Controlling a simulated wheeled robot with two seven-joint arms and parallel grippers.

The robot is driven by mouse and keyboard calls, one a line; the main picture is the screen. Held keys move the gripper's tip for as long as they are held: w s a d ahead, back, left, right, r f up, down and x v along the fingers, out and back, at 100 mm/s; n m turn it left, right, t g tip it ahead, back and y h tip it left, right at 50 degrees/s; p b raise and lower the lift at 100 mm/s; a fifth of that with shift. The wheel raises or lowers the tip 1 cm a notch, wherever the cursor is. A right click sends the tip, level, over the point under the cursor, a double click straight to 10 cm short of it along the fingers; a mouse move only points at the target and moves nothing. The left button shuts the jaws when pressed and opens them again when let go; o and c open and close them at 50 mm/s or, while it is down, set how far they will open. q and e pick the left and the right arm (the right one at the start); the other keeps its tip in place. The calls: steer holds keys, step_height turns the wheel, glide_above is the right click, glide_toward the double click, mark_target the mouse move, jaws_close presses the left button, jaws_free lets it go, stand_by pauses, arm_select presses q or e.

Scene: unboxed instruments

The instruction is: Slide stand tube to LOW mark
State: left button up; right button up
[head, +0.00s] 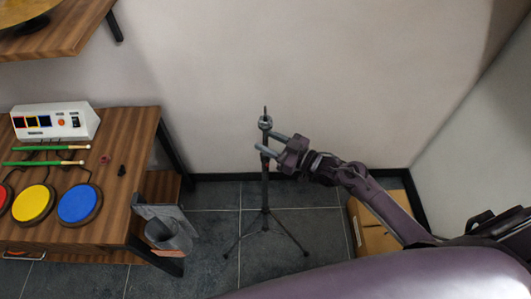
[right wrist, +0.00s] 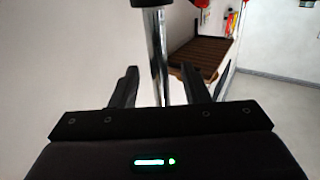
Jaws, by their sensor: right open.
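The stand (head: 265,190) is upright on the floor on three spread legs, with a thin tube, a round collar and a short pin at its top. My right gripper (head: 272,144) is at the upper part of the tube, its two fingers open with one on each side of it. In the right wrist view the chrome tube (right wrist: 157,50) runs down between the two open dark fingers (right wrist: 168,90); I cannot tell whether either touches it. A dark piece shows at the tube's top edge there. No LOW mark is readable. My left gripper is not in view.
A wooden table (head: 115,150) at the left holds a white control box (head: 55,122), green sticks and coloured pads, including a blue one (head: 79,203). A grey holder (head: 165,228) hangs at its side. A cardboard box (head: 372,228) lies right of the stand.

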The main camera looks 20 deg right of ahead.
steer(key=p+v, duration=0.3)
steer(key=v, duration=0.7)
steer(key=shift+p, duration=0.35)
stand_by(0.3)
